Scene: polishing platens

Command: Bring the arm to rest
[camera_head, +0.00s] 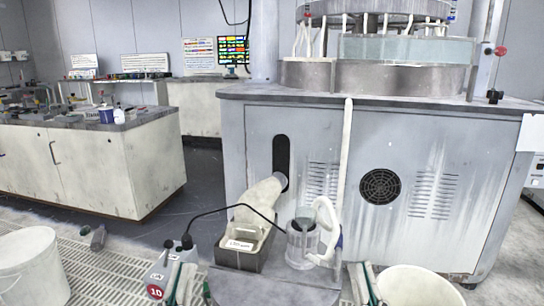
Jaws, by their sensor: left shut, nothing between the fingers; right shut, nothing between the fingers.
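My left gripper (180,282) shows at the bottom edge, left of centre, and is shut and empty. My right gripper (366,284) shows at the bottom edge, right of centre, between a clear jug (300,246) and a white bucket (415,287). It is also shut and empty. Both are cut off by the lower frame edge, so little of the arms is seen.
The polishing machine cabinet (400,135) fills the middle and right. A rectangular container (238,258) stands beside the jug on a low platform. A black cable arches near the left gripper. Another white bucket (32,268) stands at left. A lab bench (85,170) is behind.

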